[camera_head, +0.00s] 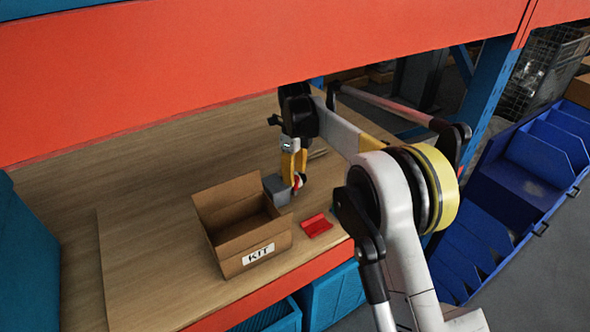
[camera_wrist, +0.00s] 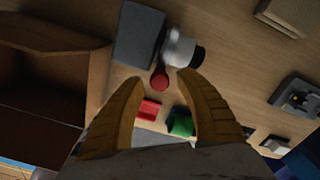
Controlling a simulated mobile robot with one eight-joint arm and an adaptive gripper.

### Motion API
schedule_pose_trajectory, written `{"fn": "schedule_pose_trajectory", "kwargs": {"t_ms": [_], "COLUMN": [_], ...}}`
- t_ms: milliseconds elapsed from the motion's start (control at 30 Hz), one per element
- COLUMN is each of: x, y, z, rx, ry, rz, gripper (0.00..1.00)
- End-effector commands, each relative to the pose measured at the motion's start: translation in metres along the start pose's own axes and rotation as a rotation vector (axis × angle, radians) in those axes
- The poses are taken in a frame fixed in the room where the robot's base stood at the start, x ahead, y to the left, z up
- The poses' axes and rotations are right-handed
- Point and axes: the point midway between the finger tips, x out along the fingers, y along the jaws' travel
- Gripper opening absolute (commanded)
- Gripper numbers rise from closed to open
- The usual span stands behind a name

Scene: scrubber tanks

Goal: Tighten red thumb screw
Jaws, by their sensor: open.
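The red thumb screw (camera_wrist: 159,80) shows as a round red knob in the wrist view, beside a white and black cylindrical part (camera_wrist: 181,50) and a grey block (camera_wrist: 138,36). My gripper (camera_wrist: 162,77) has its two yellow fingers apart, with the red knob seen between the fingertips. I cannot tell whether either finger touches it. In the head view my gripper (camera_head: 295,172) points down at the grey block (camera_head: 276,190) on the wooden shelf, and it partly hides the screw.
An open cardboard box marked KIT (camera_head: 258,255) stands left of the block. A small red tray (camera_head: 316,225) lies nearer the shelf's front edge. A green object (camera_wrist: 181,124) lies beside it. An orange beam (camera_head: 240,50) crosses above. Blue bins (camera_head: 530,165) stand at right.

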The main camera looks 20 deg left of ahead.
Motion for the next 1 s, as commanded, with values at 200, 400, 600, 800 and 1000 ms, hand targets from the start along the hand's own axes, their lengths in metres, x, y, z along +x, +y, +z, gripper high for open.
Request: {"fn": "schedule_pose_trajectory", "kwargs": {"t_ms": [200,400,600,800,1000], "x": [0.021,0.022,0.022,0.022,0.022], "y": [0.001,0.0,0.0,0.0,0.0], "z": [0.001,0.0,0.0,0.0,0.0], "rx": [-0.001,0.0,-0.079,-0.393,-0.54], "ry": [0.0,0.0,0.0,0.0,0.0], "rz": [0.0,0.0,0.0,0.0,0.0], "gripper": [0.41,0.41,0.41,0.41,0.41]}}
